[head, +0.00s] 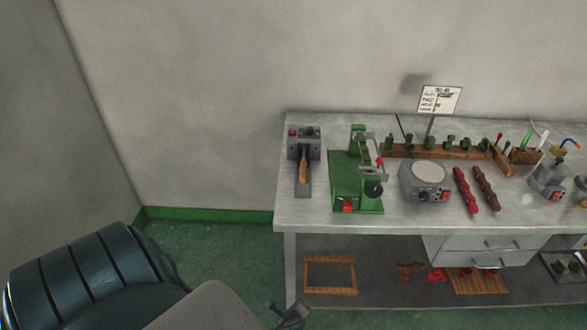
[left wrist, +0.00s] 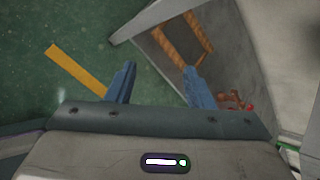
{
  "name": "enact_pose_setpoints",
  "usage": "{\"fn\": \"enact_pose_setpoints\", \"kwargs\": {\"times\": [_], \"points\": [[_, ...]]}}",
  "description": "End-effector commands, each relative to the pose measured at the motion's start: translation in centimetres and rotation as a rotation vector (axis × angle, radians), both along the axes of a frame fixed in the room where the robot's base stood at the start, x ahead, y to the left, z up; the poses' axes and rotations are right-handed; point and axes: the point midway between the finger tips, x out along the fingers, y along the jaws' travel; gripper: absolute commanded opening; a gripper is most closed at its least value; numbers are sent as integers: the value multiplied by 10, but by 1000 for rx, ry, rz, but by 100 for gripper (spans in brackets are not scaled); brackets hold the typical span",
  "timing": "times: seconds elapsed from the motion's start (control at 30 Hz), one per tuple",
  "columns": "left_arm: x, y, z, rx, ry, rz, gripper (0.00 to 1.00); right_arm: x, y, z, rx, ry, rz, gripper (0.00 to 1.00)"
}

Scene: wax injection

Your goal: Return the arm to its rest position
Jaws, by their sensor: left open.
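My left arm comes in from the lower left in the head view, low over the green floor. My left gripper (head: 291,315) shows only in part at the bottom edge, in front of the workbench's left leg. In the left wrist view my left gripper (left wrist: 160,68) has its two blue fingers spread apart with nothing between them. Beyond the fingers are the floor and the bench's lower shelf. My right gripper is in neither view.
The metal workbench (head: 300,215) stands at the right, bearing a green press (head: 345,180), a grey round-topped device (head: 428,175) and tools. Its lower shelf holds a wooden frame (head: 330,258). A yellow strip (left wrist: 78,72) marks the floor. Floor left of the bench is clear.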

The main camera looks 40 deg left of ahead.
Motion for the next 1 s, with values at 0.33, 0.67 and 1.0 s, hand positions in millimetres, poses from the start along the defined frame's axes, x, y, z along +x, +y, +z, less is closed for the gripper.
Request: {"fn": "enact_pose_setpoints", "kwargs": {"times": [0.33, 0.67, 1.0], "points": [[0, 0, 0, 2, 0, -1, 47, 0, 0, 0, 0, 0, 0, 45], [-67, -13, -61, -236, 18, 214, 47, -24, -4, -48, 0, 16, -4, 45], [-274, -47, -168, -739, 2, 1085, 47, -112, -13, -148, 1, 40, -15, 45]]}}
